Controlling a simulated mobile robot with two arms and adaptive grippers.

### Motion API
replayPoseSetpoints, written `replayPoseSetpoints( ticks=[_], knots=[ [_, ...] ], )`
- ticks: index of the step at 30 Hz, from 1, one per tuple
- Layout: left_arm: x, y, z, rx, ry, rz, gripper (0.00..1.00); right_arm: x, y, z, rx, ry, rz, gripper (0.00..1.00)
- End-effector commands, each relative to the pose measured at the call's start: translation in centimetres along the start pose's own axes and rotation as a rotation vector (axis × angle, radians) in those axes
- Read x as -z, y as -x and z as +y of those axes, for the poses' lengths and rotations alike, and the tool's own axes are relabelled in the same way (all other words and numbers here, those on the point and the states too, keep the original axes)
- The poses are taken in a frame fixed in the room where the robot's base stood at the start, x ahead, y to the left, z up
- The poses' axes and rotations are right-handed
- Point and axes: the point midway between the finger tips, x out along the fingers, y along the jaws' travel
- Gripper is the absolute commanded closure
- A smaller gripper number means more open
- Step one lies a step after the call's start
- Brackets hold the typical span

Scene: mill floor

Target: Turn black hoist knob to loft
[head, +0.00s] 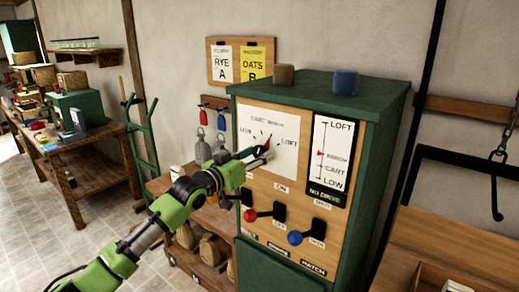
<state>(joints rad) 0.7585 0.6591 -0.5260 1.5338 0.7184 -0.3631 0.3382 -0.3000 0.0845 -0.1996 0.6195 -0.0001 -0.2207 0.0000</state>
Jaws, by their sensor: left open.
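The black hoist knob (264,141) sits on a white dial plate (283,128) on the green cabinet's front. The plate reads LOW at left, CART at top and LOFT at right. My left gripper (262,151) is open at the knob and hides part of it. I cannot tell whether the fingers touch the knob, nor exactly where it points. To the right, a gauge (331,154) reads LOFT, CART and LOW, with a red marker between LOFT and CART. My right gripper is not in view.
Below the dial are a red-knobbed lever (250,215) and a blue-knobbed lever (295,238). A brown block (284,75) and a blue block (345,82) stand on the cabinet (385,98). A hook (496,200) hangs at right. A hand truck (141,130) stands at left.

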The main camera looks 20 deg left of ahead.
Motion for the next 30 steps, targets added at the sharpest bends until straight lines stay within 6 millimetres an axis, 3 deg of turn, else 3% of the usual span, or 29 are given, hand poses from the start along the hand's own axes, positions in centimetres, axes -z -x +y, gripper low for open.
replayPoseSetpoints(
  ticks=[5,14,19,30],
  knots=[
    [0.03,-1.13,0.03,0.0,0.0,0.0,0.52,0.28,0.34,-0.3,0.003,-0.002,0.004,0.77],
    [-0.01,-1.27,0.02,0.0,0.0,0.0,0.52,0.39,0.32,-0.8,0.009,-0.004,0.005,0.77],
    [-0.01,-1.26,0.02,0.0,0.0,0.0,0.91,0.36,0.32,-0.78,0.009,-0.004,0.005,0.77],
    [0.03,-1.26,0.0,0.0,-0.041,0.001,0.91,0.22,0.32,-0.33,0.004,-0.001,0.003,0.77]
  ],
)
